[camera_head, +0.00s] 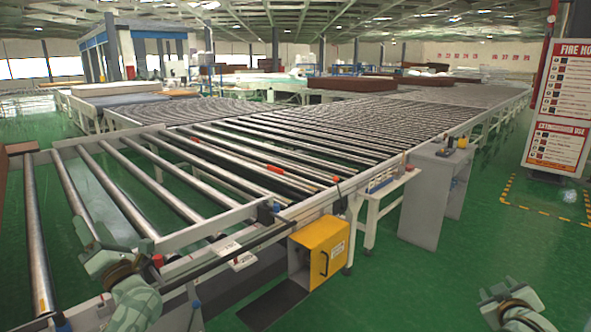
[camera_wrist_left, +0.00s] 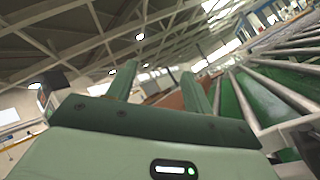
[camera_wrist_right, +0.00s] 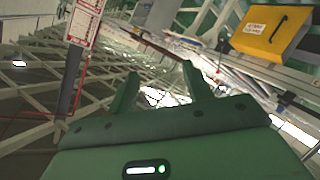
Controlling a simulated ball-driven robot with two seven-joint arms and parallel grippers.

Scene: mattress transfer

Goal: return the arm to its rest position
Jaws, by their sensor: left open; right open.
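My left gripper (camera_head: 118,247) is at the lower left of the head view, in front of the near end of the roller conveyor (camera_head: 160,243). In the left wrist view its two fingers (camera_wrist_left: 159,88) stand apart with nothing between them. My right gripper (camera_head: 513,300) is at the lower right of the head view, over the green floor and away from the conveyor. In the right wrist view its fingers (camera_wrist_right: 158,88) are apart and empty.
A yellow box (camera_head: 319,252) is fixed to the conveyor's near side. A grey cabinet (camera_head: 437,196) stands beside the conveyor. A fire hose sign (camera_head: 561,105) stands at the right. Green floor (camera_head: 430,285) is clear between the yellow box and my right gripper.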

